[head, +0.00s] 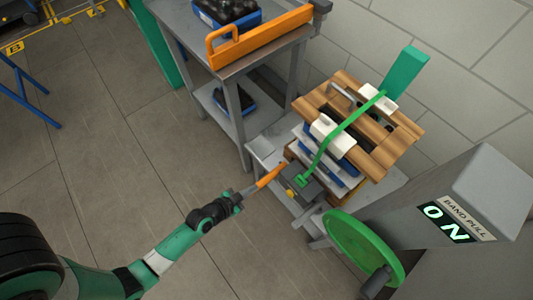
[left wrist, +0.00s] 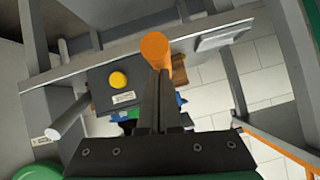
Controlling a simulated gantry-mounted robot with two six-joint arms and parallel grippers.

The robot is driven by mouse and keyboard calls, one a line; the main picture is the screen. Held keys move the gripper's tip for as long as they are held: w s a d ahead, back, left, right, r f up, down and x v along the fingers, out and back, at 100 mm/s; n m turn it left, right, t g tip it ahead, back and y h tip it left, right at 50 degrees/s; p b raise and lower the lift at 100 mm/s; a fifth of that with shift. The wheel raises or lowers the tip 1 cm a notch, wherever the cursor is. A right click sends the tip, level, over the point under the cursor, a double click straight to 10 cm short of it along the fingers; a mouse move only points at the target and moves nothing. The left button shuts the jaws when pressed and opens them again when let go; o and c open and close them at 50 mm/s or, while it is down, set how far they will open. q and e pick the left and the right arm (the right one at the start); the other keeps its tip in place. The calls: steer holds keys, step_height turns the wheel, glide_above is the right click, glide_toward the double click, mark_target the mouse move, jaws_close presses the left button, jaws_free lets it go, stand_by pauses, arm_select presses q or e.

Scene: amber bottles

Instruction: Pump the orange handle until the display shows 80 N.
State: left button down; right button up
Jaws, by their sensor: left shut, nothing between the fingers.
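The orange handle (head: 270,176) sticks out from the dark tensioner box (head: 305,188) on the low cart in the head view. In the left wrist view its rounded orange end (left wrist: 155,46) lies just past my fingertips. My left gripper (head: 255,188) is shut and empty, its tips at the handle's near end; I cannot tell whether they touch it. The shut fingers also show in the left wrist view (left wrist: 159,74). The display (head: 447,222) reads 0 N, beside a label saying BAND PULL. My right gripper is not in view.
A green band (head: 345,127) runs over a strapped wooden-topped stack (head: 400,140) on the cart. A yellow button (left wrist: 118,80) sits on the box. A green wheel (head: 362,250) stands at lower right. A grey shelf cart (head: 245,68) is behind.

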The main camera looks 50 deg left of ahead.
arm_select(q)
steer(key=shift+s+d+f+g, duration=0.15)
steer(key=shift+s+f, duration=0.1)
steer(key=shift+f, duration=0.15)
steer(key=shift+s+a+f+g, duration=0.15)
steer(key=shift+s+f, duration=0.1)
steer(key=shift+f, duration=0.15)
steer(key=r+p, duration=0.6)
steer(key=shift+w+d, duration=0.3)
steer(key=shift+w, duration=0.05)
steer(key=s+r+b, duration=0.1)
steer(key=s+b, duration=0.3)
steer(key=s, duration=0.5)
steer(key=shift+s+d+r, duration=0.25)
steer(key=shift+d+r, duration=0.15)
steer(key=shift+d, duration=0.05)
